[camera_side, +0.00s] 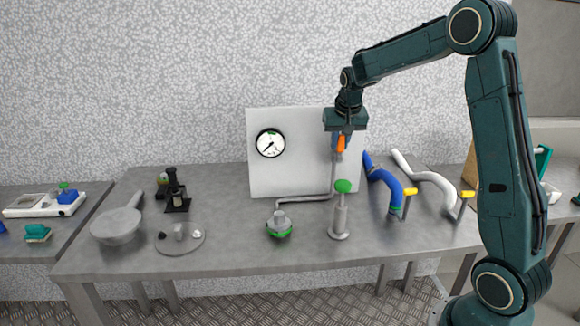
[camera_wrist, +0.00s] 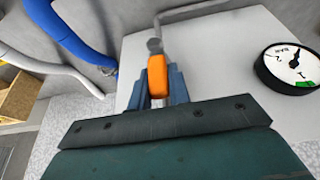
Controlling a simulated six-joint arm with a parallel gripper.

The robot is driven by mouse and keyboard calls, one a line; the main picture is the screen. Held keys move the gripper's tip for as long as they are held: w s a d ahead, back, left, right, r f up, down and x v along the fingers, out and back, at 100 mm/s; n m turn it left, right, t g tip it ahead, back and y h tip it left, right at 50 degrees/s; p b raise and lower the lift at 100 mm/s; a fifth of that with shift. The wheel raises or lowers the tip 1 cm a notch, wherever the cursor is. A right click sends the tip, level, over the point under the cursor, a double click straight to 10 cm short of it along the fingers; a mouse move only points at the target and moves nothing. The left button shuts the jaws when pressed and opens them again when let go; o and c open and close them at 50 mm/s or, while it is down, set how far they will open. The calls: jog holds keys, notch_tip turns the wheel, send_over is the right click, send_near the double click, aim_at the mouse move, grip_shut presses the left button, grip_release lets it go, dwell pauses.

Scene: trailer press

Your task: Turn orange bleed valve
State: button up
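The orange bleed valve handle (camera_side: 341,143) stands on a thin grey pipe in front of the white gauge panel (camera_side: 262,180). My gripper (camera_side: 341,132) points down over it from above. In the wrist view the orange handle (camera_wrist: 157,77) sits between the two blue-grey fingers of my gripper (camera_wrist: 159,82), one on each side, with no clear gap between them and the handle. The handle's lower joint shows as a grey round end beyond it. The round pressure gauge (camera_side: 270,143) is on the panel's left part and also shows in the wrist view (camera_wrist: 291,68).
A green-topped post (camera_side: 341,210) and a grey fitting with a green band (camera_side: 279,225) stand in front of the panel. Blue (camera_side: 383,180) and white (camera_side: 424,178) curved pipes with yellow handles are to the right. A pan (camera_side: 117,226) is at the left.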

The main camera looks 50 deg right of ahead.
grip_shut()
jog(key=shift+s+d, duration=0.15)
jog(key=shift+s+d+f+m+t+y, duration=0.55)
jog(key=shift+t+y, duration=0.75)
jog(key=shift+t, duration=0.3)
jog(key=shift+s+d+f+m+t+y, duration=0.5)
jog(key=shift+t+y, duration=0.8)
jog(key=shift+t, duration=0.3)
jog(key=shift+s+d+f+m+t+y, duration=0.45)
jog(key=shift+s+d+f+t+y, duration=0.15)
jog(key=shift+t+y, duration=0.85)
jog(key=o, duration=0.7)
grip_release()
